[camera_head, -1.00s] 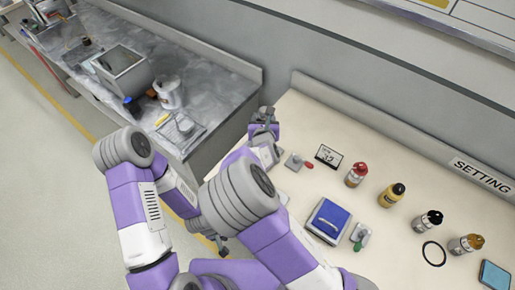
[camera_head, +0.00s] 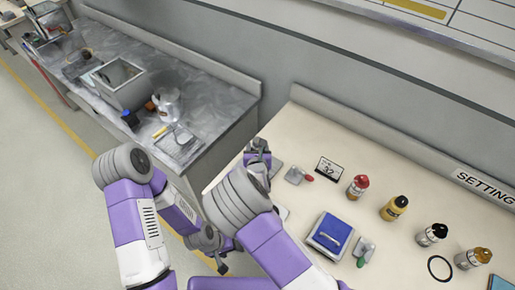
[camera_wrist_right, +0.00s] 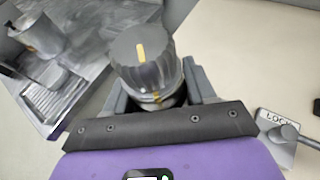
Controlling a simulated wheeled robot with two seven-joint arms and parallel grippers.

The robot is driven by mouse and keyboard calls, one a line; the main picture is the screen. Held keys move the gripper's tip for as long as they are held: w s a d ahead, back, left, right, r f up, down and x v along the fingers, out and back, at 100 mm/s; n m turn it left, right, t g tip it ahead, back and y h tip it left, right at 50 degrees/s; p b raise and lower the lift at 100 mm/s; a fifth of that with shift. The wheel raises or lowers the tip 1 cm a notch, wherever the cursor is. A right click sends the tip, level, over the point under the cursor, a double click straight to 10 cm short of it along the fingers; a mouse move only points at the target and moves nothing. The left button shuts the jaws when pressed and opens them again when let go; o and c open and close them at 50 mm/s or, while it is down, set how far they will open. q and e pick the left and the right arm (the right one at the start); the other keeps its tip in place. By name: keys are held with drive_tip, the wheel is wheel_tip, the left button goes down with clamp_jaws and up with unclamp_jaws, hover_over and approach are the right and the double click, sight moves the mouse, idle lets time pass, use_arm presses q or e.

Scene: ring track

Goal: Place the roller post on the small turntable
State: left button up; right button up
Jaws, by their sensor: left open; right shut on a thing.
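My right gripper (camera_head: 258,152) is at the far left end of the cream table. In the right wrist view it (camera_wrist_right: 155,98) is shut on a grey ridged knob-like cylinder (camera_wrist_right: 141,58) with a yellow mark on its top. I cannot tell whether this is the roller post, and its lower end is hidden. My left gripper (camera_head: 222,268) is open and empty, low beside the table's left side. Nothing in view is plainly the small turntable.
A red-handled lever (camera_head: 297,175), marked LOCK in the wrist view, stands beside the right gripper. A display (camera_head: 328,169), a blue-topped device (camera_head: 330,236), a green-handled lever (camera_head: 363,252), several bottles (camera_head: 394,208) and a black ring (camera_head: 440,268) are farther right. A grey bench (camera_head: 215,85) is at left.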

drive_tip(key=shift+f, duration=0.1)
drive_tip(key=o, duration=1.2)
drive_tip(key=shift+s+r, duration=0.15)
drive_tip(key=shift+r, duration=0.1)
drive_tip(key=p+v, duration=0.1)
drive_tip(key=v, duration=1)
drive_tip(key=shift+s+r+p, duration=0.15)
drive_tip(key=shift+s+p, duration=0.15)
drive_tip(key=shift+s, duration=0.05)
